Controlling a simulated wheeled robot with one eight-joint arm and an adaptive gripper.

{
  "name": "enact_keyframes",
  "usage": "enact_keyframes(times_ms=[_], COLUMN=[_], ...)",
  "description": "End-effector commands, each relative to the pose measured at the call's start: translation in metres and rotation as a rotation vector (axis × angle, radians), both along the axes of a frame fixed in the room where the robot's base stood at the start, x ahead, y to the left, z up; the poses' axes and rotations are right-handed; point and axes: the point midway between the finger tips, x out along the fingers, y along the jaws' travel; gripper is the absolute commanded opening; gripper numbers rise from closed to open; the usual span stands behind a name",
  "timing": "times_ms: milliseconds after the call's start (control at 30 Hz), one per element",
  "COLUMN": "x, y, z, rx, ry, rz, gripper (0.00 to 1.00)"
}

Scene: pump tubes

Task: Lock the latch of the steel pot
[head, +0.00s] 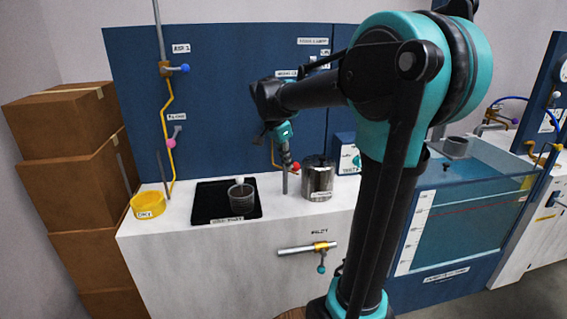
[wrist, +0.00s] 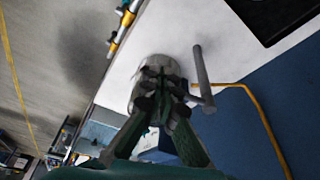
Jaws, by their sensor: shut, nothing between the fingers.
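The steel pot (head: 318,177) stands upright on the white counter, right of the black tray, in the head view. In the wrist view the pot (wrist: 153,69) is partly hidden behind my gripper. My gripper (head: 291,166) is shut and empty, just left of and slightly above the pot in the head view. In the wrist view its fingers (wrist: 163,78) overlap the pot, and I cannot tell whether they touch it. The latch is too small or hidden to make out.
A grey upright post (wrist: 203,75) stands close beside the pot and gripper. The black tray (head: 208,190) holds a grey cup (head: 241,197). A yellow bowl (head: 147,206) sits farther left. A pipe valve (head: 320,247) sticks out of the counter front. A water tank (head: 470,222) is right.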

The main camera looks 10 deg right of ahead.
Motion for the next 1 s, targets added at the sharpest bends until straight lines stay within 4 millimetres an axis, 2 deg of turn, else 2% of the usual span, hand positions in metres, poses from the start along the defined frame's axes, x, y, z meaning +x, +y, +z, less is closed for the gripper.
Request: enact_keyframes(times_ms=[467, 1000], x=[0.003, 0.032], y=[-0.047, -0.092], z=[0.0, 0.0], rx=[0.0, 0.0], ry=[-0.001, -0.001], rz=[0.437, 0.948], gripper=[0.0, 0.0])
